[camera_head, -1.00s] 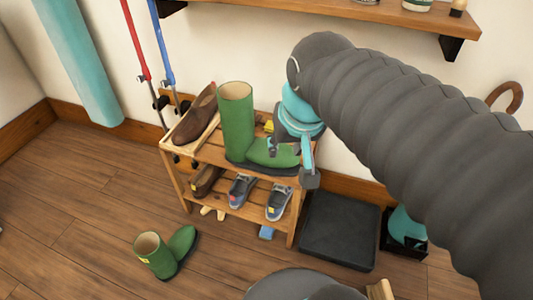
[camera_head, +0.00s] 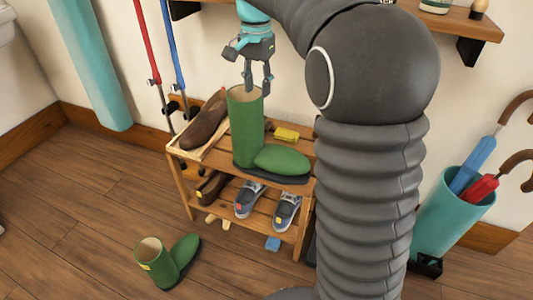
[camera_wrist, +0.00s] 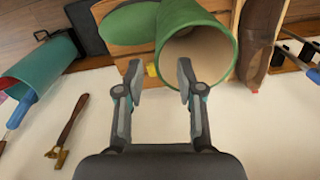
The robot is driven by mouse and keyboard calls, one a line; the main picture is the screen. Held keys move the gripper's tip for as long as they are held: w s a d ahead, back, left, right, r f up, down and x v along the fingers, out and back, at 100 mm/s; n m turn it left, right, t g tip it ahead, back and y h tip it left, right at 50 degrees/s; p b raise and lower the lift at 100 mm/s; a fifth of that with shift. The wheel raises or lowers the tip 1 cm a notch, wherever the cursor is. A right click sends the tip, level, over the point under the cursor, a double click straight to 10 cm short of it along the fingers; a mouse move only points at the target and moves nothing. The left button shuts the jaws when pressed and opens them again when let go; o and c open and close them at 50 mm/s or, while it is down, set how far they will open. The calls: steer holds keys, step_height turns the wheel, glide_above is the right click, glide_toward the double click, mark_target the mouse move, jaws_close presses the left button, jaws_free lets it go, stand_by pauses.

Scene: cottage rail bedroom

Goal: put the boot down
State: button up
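A green boot (camera_head: 246,130) stands upright on the top shelf of the wooden shoe rack (camera_head: 178,186), its toe pointing right. Its open top (camera_wrist: 200,52) shows in the wrist view. A second green boot (camera_head: 160,266) stands on the floor in front of the rack. My gripper (camera_head: 257,88) is just above the first boot's shaft, pointing down. In the wrist view my gripper (camera_wrist: 160,76) is open, with one fingertip overlapping the boot's rim and the other outside it. Nothing is held; I cannot tell whether a finger touches the rim.
A brown shoe (camera_head: 205,122) and a yellow block (camera_head: 286,134) share the top shelf. Grey shoes (camera_head: 249,198) sit below. A teal umbrella stand (camera_head: 450,215) is at right. A wall shelf (camera_head: 475,24) is above. Floor at left is clear.

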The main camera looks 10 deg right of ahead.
mark_target(261, 108)
step_height(261, 108, down, 2)
steer(key=shift+w+f, duration=0.1)
steer(key=shift+w, duration=0.05)
steer(key=f, duration=0.2)
steer(key=d+f+b, duration=0.1)
steer(key=f, duration=0.1)
steer(key=shift+w, duration=0.15)
steer(key=shift+f, duration=0.7)
jaws_close()
